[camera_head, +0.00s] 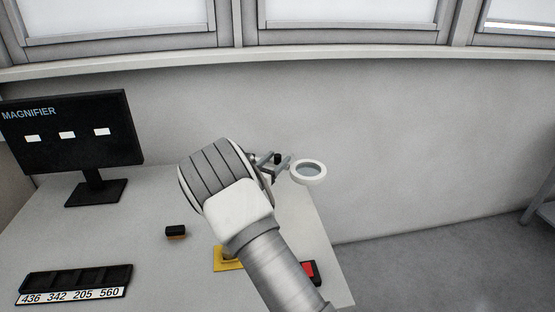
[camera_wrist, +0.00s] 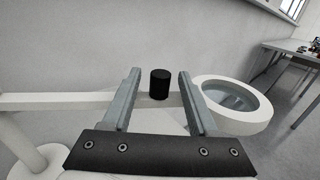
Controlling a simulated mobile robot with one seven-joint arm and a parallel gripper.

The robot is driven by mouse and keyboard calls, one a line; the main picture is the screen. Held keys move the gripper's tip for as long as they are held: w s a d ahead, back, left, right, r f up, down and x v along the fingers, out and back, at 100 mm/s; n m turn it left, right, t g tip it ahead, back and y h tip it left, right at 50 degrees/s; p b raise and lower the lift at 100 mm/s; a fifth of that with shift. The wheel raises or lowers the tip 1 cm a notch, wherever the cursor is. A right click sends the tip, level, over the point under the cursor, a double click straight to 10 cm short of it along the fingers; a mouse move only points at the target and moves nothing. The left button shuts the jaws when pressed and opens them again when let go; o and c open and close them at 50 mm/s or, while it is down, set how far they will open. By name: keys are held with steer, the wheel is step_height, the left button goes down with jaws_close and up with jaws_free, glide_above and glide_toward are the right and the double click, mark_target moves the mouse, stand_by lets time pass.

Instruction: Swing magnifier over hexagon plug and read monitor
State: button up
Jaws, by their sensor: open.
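The magnifier (camera_head: 308,172) is a white ring with a clear lens, raised over the right side of the desk; it also shows right of my fingers in the wrist view (camera_wrist: 258,113). A black knob (camera_wrist: 159,84) stands on its white arm (camera_wrist: 60,102). My gripper (camera_wrist: 159,76) is open, with the knob between its fingers and gaps on both sides. In the head view my arm hides part of the gripper and desk. The monitor (camera_head: 60,155) reads "MAGNIFIER" above three blank white boxes. I cannot make out a hexagon plug.
A black tray (camera_head: 75,277) labelled "436 342 205 560" lies at the front left. A small black and orange block (camera_head: 176,232), a partly hidden yellow item (camera_head: 222,265) and a red and black item (camera_head: 310,268) lie on the desk (camera_head: 150,200). A wall stands behind.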

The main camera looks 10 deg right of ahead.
steer(key=shift+w+d, duration=0.2)
steer(key=shift+w, duration=0.05)
jaws_close()
stand_by(1.4)
